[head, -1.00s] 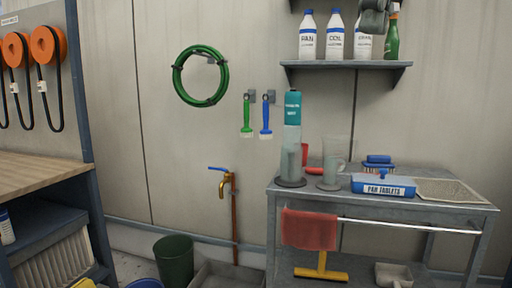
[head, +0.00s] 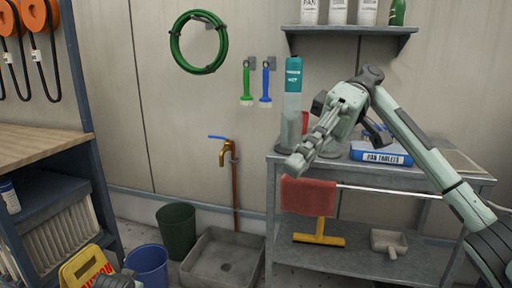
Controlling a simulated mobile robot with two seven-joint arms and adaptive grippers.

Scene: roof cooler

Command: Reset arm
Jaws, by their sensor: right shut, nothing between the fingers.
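My right arm comes in from the right edge and bends at the wrist above the grey metal cart. My right gripper (head: 297,162) is shut and empty, pointing down and left. My left gripper does not show clearly anywhere.
The metal cart (head: 450,183) holds a blue tablet box (head: 380,153); a red cloth (head: 308,194) hangs on its rail. Left of it are a floor basin (head: 205,258), green bin (head: 176,232), blue bucket (head: 147,265) and yellow sign (head: 84,268). A wooden bench (head: 35,170) stands left.

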